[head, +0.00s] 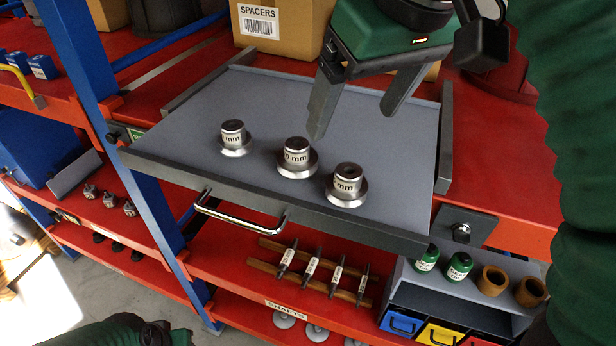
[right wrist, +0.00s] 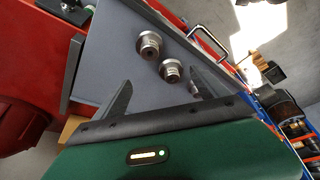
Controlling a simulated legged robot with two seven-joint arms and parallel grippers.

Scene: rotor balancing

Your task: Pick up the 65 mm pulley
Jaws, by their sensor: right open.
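Three metal pulleys with flanged bases and white labels stand upright in a row on the grey pull-out tray (head: 210,105): a left one (head: 233,138), a middle one (head: 296,158) and a right one (head: 346,186). The labels end in "mm"; the middle one seems to read "0 mm". I cannot tell which is 65 mm. My right gripper (head: 352,122) is open and empty above the tray, behind the middle and right pulleys. In the right wrist view two pulleys (right wrist: 149,44) (right wrist: 171,70) show beyond its fingers; a third is mostly hidden by a finger.
A cardboard box labelled SPACERS (head: 290,25) stands behind the tray. The tray has raised side rails and a chrome front handle (head: 240,212). Shafts (head: 312,270) lie on a rack below, and a grey bin unit (head: 450,290) stands lower right. The tray's left back is clear.

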